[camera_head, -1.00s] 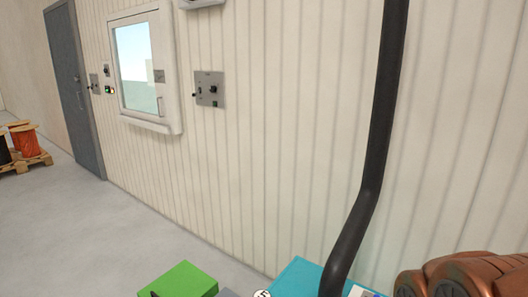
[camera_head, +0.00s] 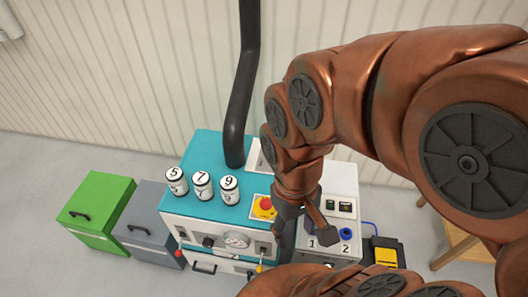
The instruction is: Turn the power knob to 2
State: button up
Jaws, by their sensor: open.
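My gripper (camera_head: 307,232) points down over the join between the teal-topped machine (camera_head: 215,145) and the white cabinet (camera_head: 340,185). Its dark fingers are apart, and I see nothing between them. The white cabinet has labels 1 and 2, with a blue round part (camera_head: 346,233) above the 2; the part near the 1 is partly behind my gripper. The teal machine's front has a black knob (camera_head: 208,241) and a pale round dial (camera_head: 236,240). I cannot tell which control is the power knob, as its markings are too small or hidden.
Canisters marked 5 (camera_head: 176,181), 7 (camera_head: 202,186) and 9 (camera_head: 229,190) stand on the teal top beside a red emergency button (camera_head: 265,204). A black pipe (camera_head: 240,90) rises behind. Green (camera_head: 95,205) and grey (camera_head: 148,215) drawer units stand left. Open floor lies further left.

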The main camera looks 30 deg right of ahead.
aim_at(209, 243)
jog(key=u, duration=0.7)
